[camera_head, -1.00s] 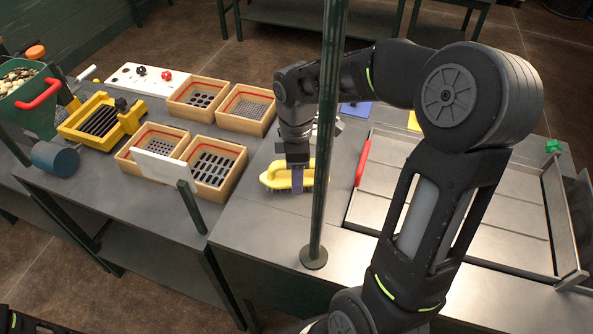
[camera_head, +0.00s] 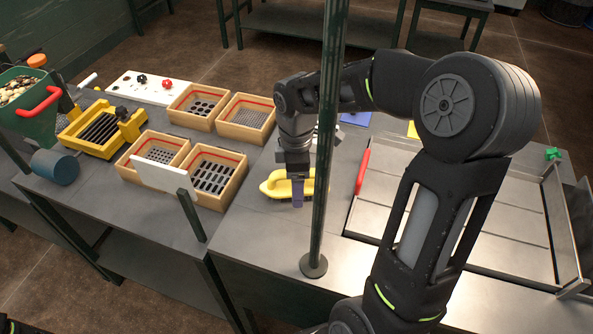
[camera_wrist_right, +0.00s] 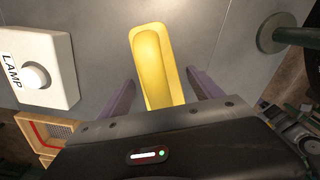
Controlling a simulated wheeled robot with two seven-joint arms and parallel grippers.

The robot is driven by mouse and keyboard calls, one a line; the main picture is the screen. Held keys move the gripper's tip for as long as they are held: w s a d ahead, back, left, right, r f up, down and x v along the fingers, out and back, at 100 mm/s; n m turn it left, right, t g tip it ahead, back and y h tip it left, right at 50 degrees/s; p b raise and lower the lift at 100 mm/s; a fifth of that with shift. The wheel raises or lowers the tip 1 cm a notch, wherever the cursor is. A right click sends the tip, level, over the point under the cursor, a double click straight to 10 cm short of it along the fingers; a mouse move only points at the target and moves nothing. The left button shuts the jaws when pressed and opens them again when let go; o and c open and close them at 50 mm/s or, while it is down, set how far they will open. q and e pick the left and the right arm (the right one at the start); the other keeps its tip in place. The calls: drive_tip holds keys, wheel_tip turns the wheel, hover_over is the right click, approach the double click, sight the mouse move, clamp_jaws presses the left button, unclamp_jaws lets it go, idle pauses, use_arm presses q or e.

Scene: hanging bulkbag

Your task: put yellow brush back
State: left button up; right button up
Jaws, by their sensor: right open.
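The yellow brush (camera_head: 275,187) rests on the grey table behind the thin green post, partly hidden by my right gripper. My right gripper (camera_head: 297,205) points down over it, and one purple finger shows in front of the brush. In the right wrist view the yellow brush handle (camera_wrist_right: 155,60) lies between the two spread fingers of my right gripper (camera_wrist_right: 161,88), with a gap on each side. The gripper is open and not closed on the brush. My left gripper is not in view.
A green post (camera_head: 322,150) stands close to my right gripper. Wooden sieve boxes (camera_head: 215,178) sit to the left. A metal tray (camera_head: 500,225) with a red handle (camera_head: 362,172) lies to the right. A white lamp box (camera_wrist_right: 35,65) is near the brush.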

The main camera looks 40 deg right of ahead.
wheel_tip(320, 180, up, 11)
drive_tip(key=shift+b, duration=0.3)
drive_tip(key=shift+r, duration=0.6)
